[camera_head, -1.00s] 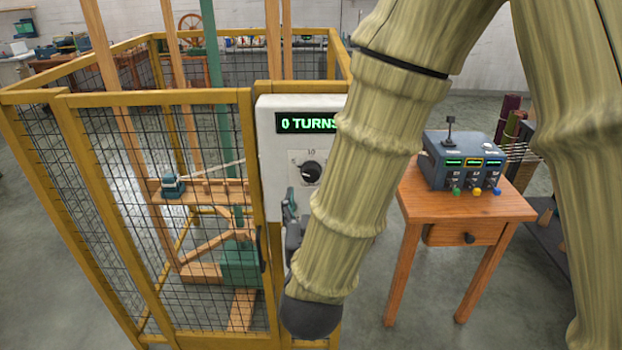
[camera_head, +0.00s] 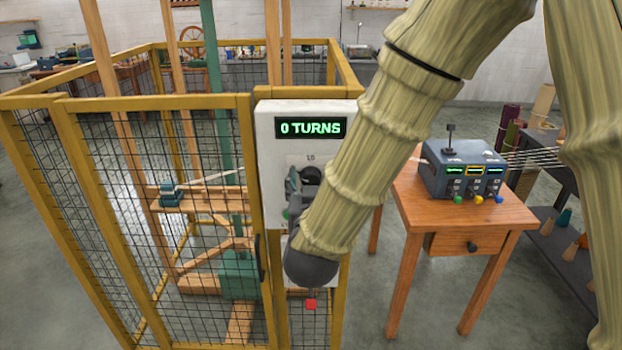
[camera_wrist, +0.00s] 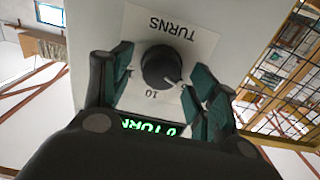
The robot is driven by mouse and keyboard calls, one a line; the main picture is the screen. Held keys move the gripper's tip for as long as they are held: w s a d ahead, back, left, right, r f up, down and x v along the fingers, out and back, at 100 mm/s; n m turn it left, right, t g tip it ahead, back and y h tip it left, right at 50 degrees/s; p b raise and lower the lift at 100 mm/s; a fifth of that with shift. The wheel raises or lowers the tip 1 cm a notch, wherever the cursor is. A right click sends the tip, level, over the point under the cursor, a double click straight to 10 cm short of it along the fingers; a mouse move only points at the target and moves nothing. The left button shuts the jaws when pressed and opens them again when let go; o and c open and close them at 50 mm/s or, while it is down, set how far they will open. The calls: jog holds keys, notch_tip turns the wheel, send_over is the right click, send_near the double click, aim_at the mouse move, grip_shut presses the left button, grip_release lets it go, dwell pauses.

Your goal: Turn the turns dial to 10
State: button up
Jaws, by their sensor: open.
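The turns dial (camera_head: 312,174) is a round black knob on a white plate of the control box. In the wrist view the dial (camera_wrist: 160,66) shows upside down, with "TURNS" and a "10" mark on its plate. Its pale pointer line seems to aim down and right there, away from the 10. The display (camera_head: 310,127) reads 0 TURNS. My gripper (camera_head: 298,190) is in front of the panel and partly covers the dial in the head view. In the wrist view my gripper (camera_wrist: 163,75) is open, its dark green fingers either side of the dial, apparently not touching it.
A yellow-framed mesh cage (camera_head: 150,102) stands left of the box (camera_head: 272,150), with a wooden winding frame inside. A wooden table (camera_head: 410,205) with a small control console (camera_head: 462,170) stands to the right. A red tag (camera_head: 311,304) hangs below the box.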

jog(key=shift+w, duration=0.4)
jog(key=c, duration=1)
jog(key=shift+o, duration=0.2)
jog(key=shift+f, duration=0.1)
jog(key=m+b, duration=0.2)
jog(key=m, duration=0.1)
jog(key=shift+d+f+b, duration=0.1)
jog(key=shift+b, duration=0.3)
jog(key=m+b, duration=0.3)
jog(key=m, duration=0.1)
jog(key=shift+d+m+b, duration=0.1)
jog(key=shift+m+b, duration=0.2)
jog(key=shift+b, duration=0.1)
jog(key=m+b, duration=0.4)
jog(key=shift+m, duration=0.3)
jog(key=shift+m+b, duration=0.45)
jog(key=shift+m, duration=0.35)
